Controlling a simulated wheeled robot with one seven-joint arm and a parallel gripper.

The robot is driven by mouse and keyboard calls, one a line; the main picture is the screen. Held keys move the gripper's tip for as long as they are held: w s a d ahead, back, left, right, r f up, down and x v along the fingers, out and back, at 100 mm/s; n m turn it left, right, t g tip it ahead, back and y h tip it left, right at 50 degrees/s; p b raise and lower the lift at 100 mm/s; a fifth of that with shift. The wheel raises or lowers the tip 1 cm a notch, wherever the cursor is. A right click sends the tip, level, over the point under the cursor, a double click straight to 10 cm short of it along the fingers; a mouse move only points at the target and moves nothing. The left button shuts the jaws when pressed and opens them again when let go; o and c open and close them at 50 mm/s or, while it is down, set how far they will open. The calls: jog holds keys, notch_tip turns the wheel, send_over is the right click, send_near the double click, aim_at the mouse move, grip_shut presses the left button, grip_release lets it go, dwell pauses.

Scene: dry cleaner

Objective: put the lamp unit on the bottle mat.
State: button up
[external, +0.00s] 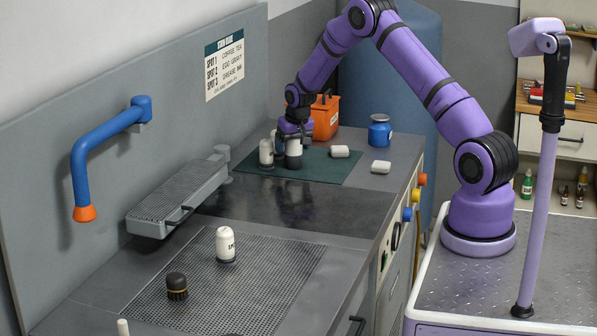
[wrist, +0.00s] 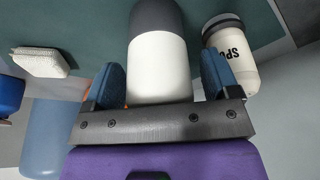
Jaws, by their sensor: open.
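A white cylinder with a dark grey base (external: 293,157), which looks like the lamp unit, stands upright on the dark green bottle mat (external: 325,173). In the wrist view this plain white cylinder (wrist: 160,68) lies between the two blue fingertips. My gripper (external: 293,134) is open around its upper part, and it also shows in the wrist view (wrist: 160,85). I cannot tell whether the fingers touch it. A white bottle (external: 266,153) stands on the mat just left of it; its printed label starts "SPO" in the wrist view (wrist: 232,58).
White blocks lie on the mat (external: 339,151) and just right of it (external: 380,167). A blue jar (external: 380,133) and orange caddy (external: 325,118) stand behind. Nearer are a labelled bottle (external: 226,246) and dark brush (external: 177,286) on the perforated grid (external: 255,290). The dark panel between is clear.

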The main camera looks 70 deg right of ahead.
jog(key=s+a+r+n, duration=0.1)
jog(key=s+a+r, duration=0.1)
jog(key=a+r, duration=0.45)
jog(key=s+a+r, duration=0.2)
jog(key=a+r, duration=0.1)
jog(key=r, duration=0.6)
jog(key=s+a+r+n, duration=0.1)
jog(key=s+a+r, duration=0.1)
jog(key=a+r, duration=0.45)
jog(key=s+a+r+n+t+y, duration=0.1)
jog(key=s+a+r+n+t, duration=0.1)
jog(key=s+a+r, duration=0.9)
jog(key=s+a+n, duration=0.2)
jog(key=s+a, duration=0.5)
jog(key=s, duration=0.4)
jog(key=s+a+r+n+y, duration=0.1)
jog(key=s+a+n, duration=0.2)
jog(key=s+a, duration=0.5)
jog(key=s, duration=0.4)
jog(key=shift+s+t, duration=0.25)
jog(key=shift+t, duration=0.15)
